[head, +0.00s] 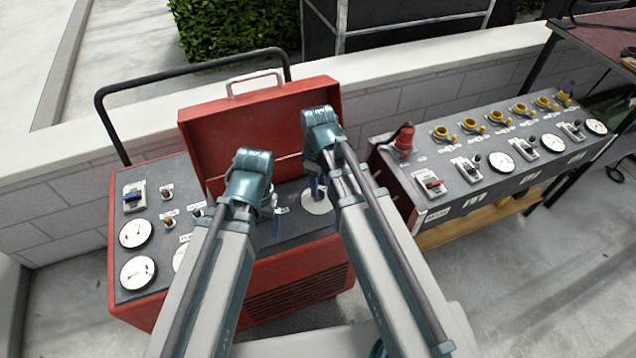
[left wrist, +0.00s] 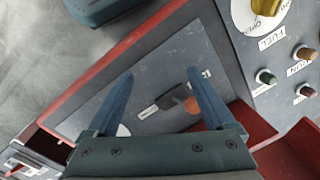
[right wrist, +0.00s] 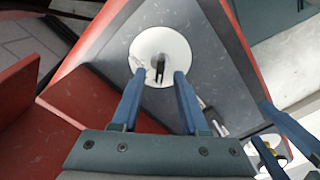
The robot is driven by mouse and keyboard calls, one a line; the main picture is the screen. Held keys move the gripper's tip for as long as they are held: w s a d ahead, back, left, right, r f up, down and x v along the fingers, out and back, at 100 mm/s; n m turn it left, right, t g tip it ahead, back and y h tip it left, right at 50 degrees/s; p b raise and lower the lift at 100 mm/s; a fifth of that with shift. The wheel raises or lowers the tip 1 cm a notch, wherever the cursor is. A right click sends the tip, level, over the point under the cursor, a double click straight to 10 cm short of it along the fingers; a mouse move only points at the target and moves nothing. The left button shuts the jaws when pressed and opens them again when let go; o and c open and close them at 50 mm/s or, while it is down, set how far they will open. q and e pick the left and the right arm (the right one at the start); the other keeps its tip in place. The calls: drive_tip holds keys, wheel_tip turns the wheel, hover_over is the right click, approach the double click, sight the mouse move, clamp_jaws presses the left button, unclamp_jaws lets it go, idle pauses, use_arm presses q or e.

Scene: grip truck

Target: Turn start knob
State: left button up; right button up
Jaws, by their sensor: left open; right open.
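The red generator panel (head: 160,180) stands at centre left of the head view. My right gripper (right wrist: 159,73) is open over a round white dial plate (right wrist: 150,45) with a small dark knob (right wrist: 158,68) at its middle. The knob shows between the fingertips; I cannot tell whether they touch it. My left gripper (left wrist: 160,73) is open above a small dark and orange switch (left wrist: 185,102) with a label beside it, which shows between its fingers. In the head view both arms partly hide the panel. I cannot read which control is labelled start.
The panel's red lid (head: 262,130) stands open behind the grippers. White gauges (head: 137,272) sit at the panel's left. A yellow fuel knob (left wrist: 266,6) is at the left wrist view's top right. A second control box (head: 490,155) with several switches stands at right.

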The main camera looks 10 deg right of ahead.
wheel_tip(320, 180, up, 12)
drive_tip(key=p, duration=1.1)
drive_tip(key=s+a+m+h, duration=0.1)
drive_tip(key=s+a+m, duration=0.3)
drive_tip(key=s+m, duration=0.3)
drive_tip(key=s, duration=0.3)
drive_tip(key=shift+s+a, duration=0.2)
drive_tip(key=shift+a+r, duration=0.1)
idle(0.6)
